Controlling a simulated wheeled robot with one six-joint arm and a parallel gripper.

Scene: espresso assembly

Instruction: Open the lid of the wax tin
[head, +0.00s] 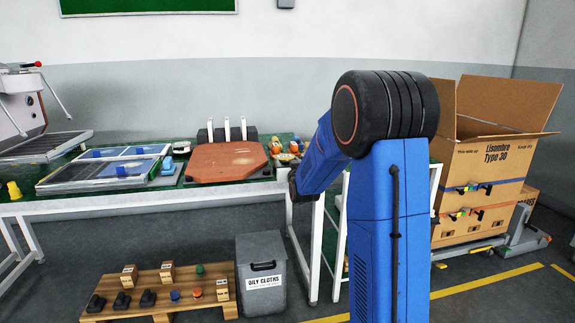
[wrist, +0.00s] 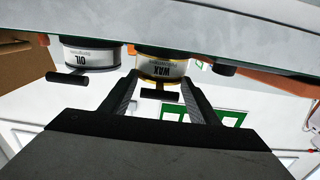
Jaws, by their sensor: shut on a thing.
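The wax tin (wrist: 163,69) is a round tin with a white label reading WAX and a yellow rim. It shows in the wrist view, which is upside down, with the pale table surface along the top of the picture. A black bar handle (wrist: 160,94) sits on the lid side of the tin. Whether the fingers press on the lid or the body I cannot tell.
An oil tin (wrist: 90,57) with its own black handle stands beside the wax tin. In the head view, a brown board (head: 228,163) lies on the green table. A grey oily-cloths bin (head: 262,275) and a pallet stand on the floor. A large carton (head: 482,170) is at right.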

